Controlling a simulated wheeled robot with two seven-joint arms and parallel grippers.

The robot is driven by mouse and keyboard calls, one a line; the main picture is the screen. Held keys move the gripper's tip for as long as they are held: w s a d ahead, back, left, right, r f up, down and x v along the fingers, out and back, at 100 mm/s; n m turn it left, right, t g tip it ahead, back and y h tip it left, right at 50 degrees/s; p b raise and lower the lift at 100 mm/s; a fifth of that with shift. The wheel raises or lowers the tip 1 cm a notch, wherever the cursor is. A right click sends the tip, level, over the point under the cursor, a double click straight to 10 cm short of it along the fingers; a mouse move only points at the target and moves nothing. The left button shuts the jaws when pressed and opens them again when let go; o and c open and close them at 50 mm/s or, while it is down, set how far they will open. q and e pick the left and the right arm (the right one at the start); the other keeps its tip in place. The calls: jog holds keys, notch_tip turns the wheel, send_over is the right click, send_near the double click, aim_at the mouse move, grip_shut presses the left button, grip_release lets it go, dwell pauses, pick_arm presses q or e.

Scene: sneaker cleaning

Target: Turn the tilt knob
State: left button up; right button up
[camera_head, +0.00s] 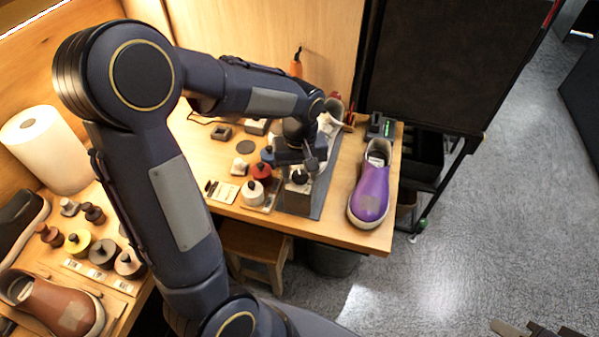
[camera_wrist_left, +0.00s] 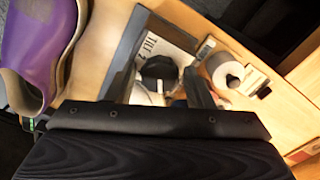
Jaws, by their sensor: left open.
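The tilt knob is a dark round knob on a pale panel lettered "TILT" in the left wrist view (camera_wrist_left: 158,68). In the head view the knob (camera_head: 300,177) shows small and dark at the front of a grey stand, below my gripper. My left gripper (camera_head: 307,160) is open over it. In the left wrist view its two dark fingers (camera_wrist_left: 160,88) stand on either side of the knob, with nothing held. Whether they touch the knob I cannot tell. A dark, tan-edged part at the bottom right edge of the head view (camera_head: 530,329) may be my right gripper, mostly cut off.
A purple slip-on shoe (camera_head: 370,192) stands right of the stand. A paper roll (camera_head: 45,148) and a brown shoe (camera_head: 52,305) are at far left. Open floor lies to the right.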

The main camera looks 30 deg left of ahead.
pick_arm(q)
jog(key=m+p, duration=0.1)
jog(key=m, duration=0.5)
jog(key=shift+m, duration=0.3)
jog(key=m, duration=0.3)
jog(key=m+p, duration=0.1)
jog(key=m, duration=0.2)
jog(key=shift+m, duration=1)
jog(key=c, duration=0.7)
jog(key=n, duration=0.2)
jog(key=shift+f+n, duration=0.1)
jog(key=shift+n, duration=0.2)
jog(key=shift+c, duration=0.2)
jog(key=shift+n, duration=0.8)
